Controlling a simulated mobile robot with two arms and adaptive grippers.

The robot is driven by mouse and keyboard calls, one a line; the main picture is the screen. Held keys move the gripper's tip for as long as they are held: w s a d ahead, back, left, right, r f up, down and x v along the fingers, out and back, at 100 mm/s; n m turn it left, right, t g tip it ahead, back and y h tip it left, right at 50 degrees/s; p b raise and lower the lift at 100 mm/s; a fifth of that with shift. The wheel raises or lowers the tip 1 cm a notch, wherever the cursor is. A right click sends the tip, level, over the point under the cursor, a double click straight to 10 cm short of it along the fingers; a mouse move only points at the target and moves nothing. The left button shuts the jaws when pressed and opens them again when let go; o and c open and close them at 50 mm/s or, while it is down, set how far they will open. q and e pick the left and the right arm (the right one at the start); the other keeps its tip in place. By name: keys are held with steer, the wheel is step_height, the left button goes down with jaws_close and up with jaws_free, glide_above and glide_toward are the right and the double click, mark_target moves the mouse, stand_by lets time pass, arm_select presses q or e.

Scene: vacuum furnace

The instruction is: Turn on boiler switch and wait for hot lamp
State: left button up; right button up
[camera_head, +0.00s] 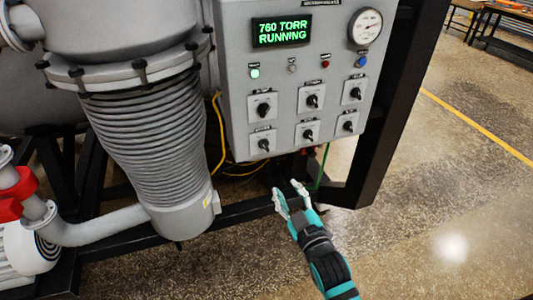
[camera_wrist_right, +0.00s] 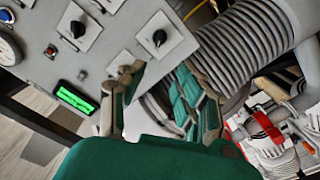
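A grey control panel (camera_head: 238,110) carries several black rotary switches, including upper ones (camera_head: 263,106) (camera_head: 312,101) (camera_head: 354,93) and lower ones (camera_head: 264,145) (camera_head: 308,134) (camera_head: 348,125). Their labels are too small to read, so I cannot tell which is the boiler switch or which lamp is the hot lamp. The left lamp (camera_head: 254,73) glows green; grey (camera_head: 292,68), red (camera_head: 325,64) and blue (camera_head: 361,62) ones sit to its right. My right gripper (camera_head: 289,189) is open and empty below the panel, apart from the switches. Its spread fingers show in the wrist view (camera_wrist_right: 160,75). My left gripper is out of view.
The display (camera_head: 282,31) reads "760 TORR RUNNING", beside a round gauge (camera_head: 366,28). A ribbed grey column (camera_head: 145,140) stands left of the panel. A black frame post (camera_head: 385,95) stands on its right. Open floor (camera_head: 440,190) lies further right.

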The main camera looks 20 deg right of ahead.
steer(key=p, duration=0.1)
glide_toward(265, 147)
steer(key=w+p, duration=0.2)
steer(key=w, duration=0.7)
steer(key=shift+a, duration=0.1)
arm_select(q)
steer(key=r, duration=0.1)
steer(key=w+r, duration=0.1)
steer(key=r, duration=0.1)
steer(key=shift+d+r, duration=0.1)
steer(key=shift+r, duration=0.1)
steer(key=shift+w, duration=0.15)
arm_select(e)
jaws_close()
